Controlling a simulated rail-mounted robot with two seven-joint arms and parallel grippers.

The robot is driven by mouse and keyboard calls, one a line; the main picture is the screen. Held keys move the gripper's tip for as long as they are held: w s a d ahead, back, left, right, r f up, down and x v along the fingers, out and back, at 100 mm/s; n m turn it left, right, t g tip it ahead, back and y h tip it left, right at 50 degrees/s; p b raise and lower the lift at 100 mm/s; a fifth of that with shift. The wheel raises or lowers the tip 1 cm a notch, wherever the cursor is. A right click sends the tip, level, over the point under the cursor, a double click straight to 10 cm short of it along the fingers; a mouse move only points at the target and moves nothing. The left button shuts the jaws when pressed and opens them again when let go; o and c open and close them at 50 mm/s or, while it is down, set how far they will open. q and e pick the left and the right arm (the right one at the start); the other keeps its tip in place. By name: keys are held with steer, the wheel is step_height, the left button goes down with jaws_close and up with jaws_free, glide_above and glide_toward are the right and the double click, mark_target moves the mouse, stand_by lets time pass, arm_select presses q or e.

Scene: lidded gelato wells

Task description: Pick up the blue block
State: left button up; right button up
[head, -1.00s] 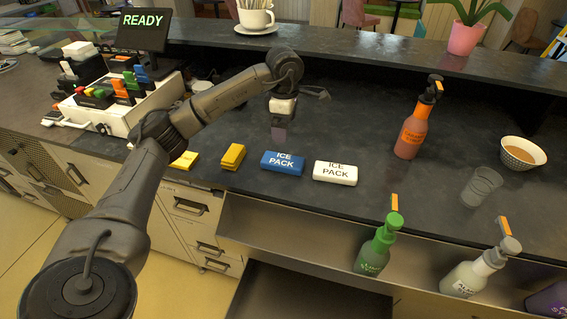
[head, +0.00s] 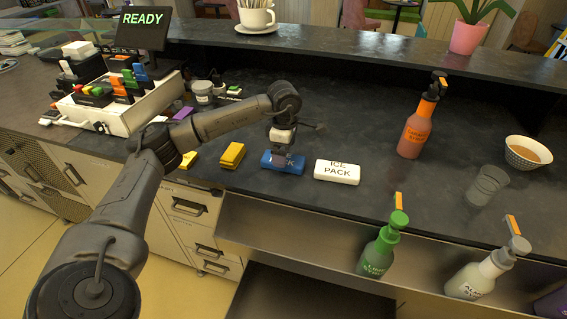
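The blue block (head: 268,164) is a flat blue ice pack with white lettering, lying on the dark counter near its front edge. My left gripper (head: 281,158) comes in from the left and is pointed down right at the blue block. Its fingers overlap the block's right half and cover part of the lettering. I cannot tell whether the fingers are open or shut, or whether they touch the block. My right gripper is not in view.
A white ice pack (head: 337,172) lies just right of the blue one. A yellow block (head: 232,154) lies to its left. An orange bottle (head: 416,130), a clear cup (head: 487,186) and a bowl (head: 528,152) stand farther right. Green (head: 381,247) and white (head: 484,272) bottles stand in front.

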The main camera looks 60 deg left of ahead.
arm_select(q)
step_height(320, 180, down, 4)
steer(key=shift+s+b, duration=0.15)
steer(key=shift+b, duration=0.3)
steer(key=shift+r, duration=0.1)
steer(key=c, duration=1.2)
